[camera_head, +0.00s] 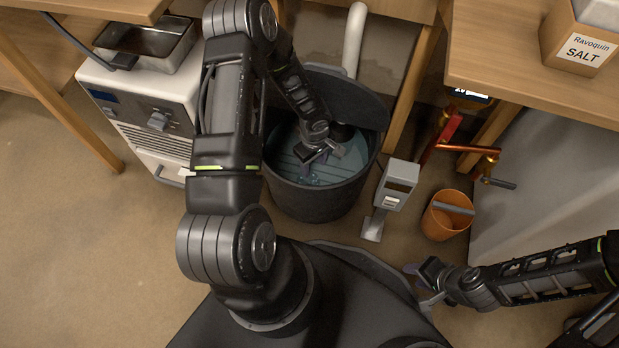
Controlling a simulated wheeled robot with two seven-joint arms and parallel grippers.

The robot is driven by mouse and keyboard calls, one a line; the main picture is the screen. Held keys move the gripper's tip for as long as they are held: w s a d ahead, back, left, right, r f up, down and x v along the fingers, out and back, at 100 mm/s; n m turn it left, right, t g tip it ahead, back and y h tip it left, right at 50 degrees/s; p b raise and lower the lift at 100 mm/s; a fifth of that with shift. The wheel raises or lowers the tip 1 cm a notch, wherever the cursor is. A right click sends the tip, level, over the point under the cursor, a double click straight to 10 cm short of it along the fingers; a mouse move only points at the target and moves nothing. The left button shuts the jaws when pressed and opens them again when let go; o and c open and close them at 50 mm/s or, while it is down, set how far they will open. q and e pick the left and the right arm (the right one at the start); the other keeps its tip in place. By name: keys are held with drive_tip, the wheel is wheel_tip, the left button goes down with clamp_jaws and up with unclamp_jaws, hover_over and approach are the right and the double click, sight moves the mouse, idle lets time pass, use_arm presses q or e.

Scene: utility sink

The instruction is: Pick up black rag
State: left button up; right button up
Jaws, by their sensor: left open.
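A round dark grey tub (311,201) with greenish-blue water (350,161) stands on the floor. My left gripper (318,161) reaches down into it, open, above or at the water; its exact height I cannot tell. A small dark shape (342,132) lies just behind the gripper near the tub's far wall; it may be the black rag, but it is partly hidden and I cannot tell for sure. No other rag is clear to see. My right gripper (420,284) is low at the right, away from the tub, with its fingers apart and nothing seen between them.
A grey pedestal device (397,184) and an orange bucket (444,218) stand right of the tub. Copper pipes (470,149) jut out behind the bucket. A white machine (150,98) stands left. A wooden counter at right bears a salt box (578,42). Floor at left is clear.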

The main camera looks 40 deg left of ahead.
sight(313, 174)
use_arm(q)
wheel_tip(313, 174, down, 5)
drive_tip(key=shift+s+f+b, duration=0.1)
drive_tip(key=shift+b, duration=1.05)
drive_tip(key=shift+c, duration=0.4)
clamp_jaws()
